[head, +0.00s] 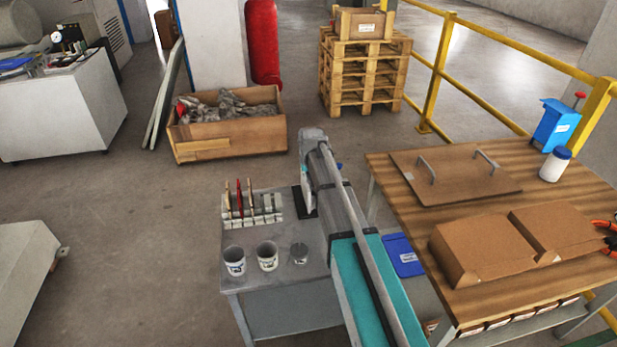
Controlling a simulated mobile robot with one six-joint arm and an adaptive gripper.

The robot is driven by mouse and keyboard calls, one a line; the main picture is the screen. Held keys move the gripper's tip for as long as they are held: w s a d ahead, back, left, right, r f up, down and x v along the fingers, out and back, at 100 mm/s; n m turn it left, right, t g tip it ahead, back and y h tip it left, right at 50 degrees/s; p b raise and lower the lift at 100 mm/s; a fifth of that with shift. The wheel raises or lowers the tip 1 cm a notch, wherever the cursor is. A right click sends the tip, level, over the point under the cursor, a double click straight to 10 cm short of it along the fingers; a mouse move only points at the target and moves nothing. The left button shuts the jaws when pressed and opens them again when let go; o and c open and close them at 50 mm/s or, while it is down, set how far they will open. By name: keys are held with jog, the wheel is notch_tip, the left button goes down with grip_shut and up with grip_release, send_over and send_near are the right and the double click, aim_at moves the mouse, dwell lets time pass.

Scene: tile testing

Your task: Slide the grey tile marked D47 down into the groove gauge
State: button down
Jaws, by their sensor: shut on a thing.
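My arm reaches from the bottom right over the small grey table, and its links hide my gripper from this camera. A narrow pale grey piece (306,181) shows at the left side of the arm. I cannot tell whether it is the tile D47 or part of my wrist, and no marking can be read. Just below it a dark flat piece (299,204) on the table shows in part beside the arm. It may belong to the groove gauge, whose groove I cannot see.
A pale slotted rack (252,219) with several upright tiles, one red (240,199), stands left on the grey table (275,292). Two pale cups (234,262) (267,257) and a small metal pot (299,254) stand in front. A wooden table (395,212) with cardboard boxes is at right.

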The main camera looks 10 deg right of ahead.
jog(key=c, duration=0.7)
grip_release()
jog(key=shift+r, duration=0.15)
jog(key=p+v, duration=0.1)
jog(key=p, duration=0.1)
jog(key=p+v, duration=0.1)
jog(key=v, duration=0.1)
jog(key=shift+w+r+p, duration=0.25)
jog(key=shift+w+p, duration=0.1)
jog(key=s, duration=0.6)
jog(key=s+r+p, duration=0.1)
jog(key=s, duration=0.3)
jog(key=shift+s, duration=0.1)
